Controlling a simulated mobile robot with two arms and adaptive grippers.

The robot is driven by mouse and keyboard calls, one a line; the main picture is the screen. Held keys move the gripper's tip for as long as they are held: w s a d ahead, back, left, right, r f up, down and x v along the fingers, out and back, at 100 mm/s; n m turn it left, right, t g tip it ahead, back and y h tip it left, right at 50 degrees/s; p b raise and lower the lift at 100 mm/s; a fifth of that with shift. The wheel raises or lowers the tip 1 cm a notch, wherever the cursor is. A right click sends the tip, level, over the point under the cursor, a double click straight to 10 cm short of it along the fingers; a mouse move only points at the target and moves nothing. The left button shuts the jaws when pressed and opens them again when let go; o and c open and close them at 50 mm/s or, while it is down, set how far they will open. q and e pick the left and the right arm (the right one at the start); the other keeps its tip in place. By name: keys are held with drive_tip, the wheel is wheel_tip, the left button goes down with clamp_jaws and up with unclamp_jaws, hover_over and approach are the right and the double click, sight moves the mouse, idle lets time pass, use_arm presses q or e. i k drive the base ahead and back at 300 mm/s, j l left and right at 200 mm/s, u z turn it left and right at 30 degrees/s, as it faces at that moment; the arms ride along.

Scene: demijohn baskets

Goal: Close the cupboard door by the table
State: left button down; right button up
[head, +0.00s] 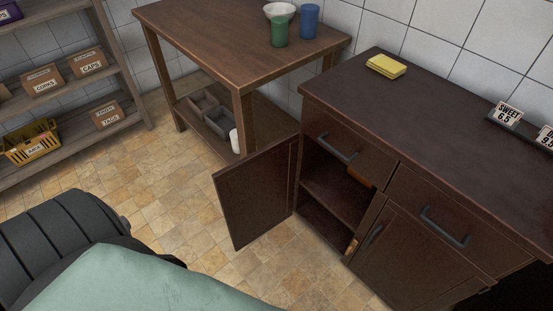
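The cupboard (400,230) is dark brown wood and stands against the tiled wall at the right. Its left door (255,193) is swung wide open toward the table (230,40), hinged on the cupboard's left side. Inside the opening I see a shelf (335,192), a brown item on it and a small light piece near the bottom right. The right door (385,262) looks shut, and the drawers above are shut. Neither gripper is in view.
A blue cup (309,20), a green cup (279,31) and a white bowl (279,12) stand on the table. Yellow sponges (386,66) lie on the cupboard top. A shelf rack (80,130) stands at the left. Tiled floor (165,205) before the open door is clear.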

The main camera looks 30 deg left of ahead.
sight(255, 192)
drive_tip(key=j+z, duration=0.85)
drive_tip(key=z, duration=0.15)
drive_tip(key=k+j+z, duration=0.1)
drive_tip(key=j, duration=0.35)
drive_tip(key=k+j, duration=0.15)
drive_tip(key=j, duration=0.3)
drive_tip(key=k+j+z, duration=0.15)
drive_tip(key=j, duration=0.3)
drive_tip(key=k+j+z, duration=0.1)
drive_tip(key=j, duration=0.3)
drive_tip(key=k+j, duration=0.25)
drive_tip(key=j, duration=0.15)
drive_tip(key=k+j+z, duration=0.15)
drive_tip(key=j, duration=0.3)
drive_tip(key=k+j, duration=0.15)
drive_tip(key=j, duration=0.15)
drive_tip(key=k+j, duration=0.15)
drive_tip(key=j, duration=0.15)
drive_tip(key=k+j+u, duration=0.1)
drive_tip(key=j, duration=0.3)
drive_tip(key=k+j, duration=0.1)
drive_tip(key=j, duration=0.25)
drive_tip(key=k+j+u, duration=0.15)
drive_tip(key=j, duration=0.25)
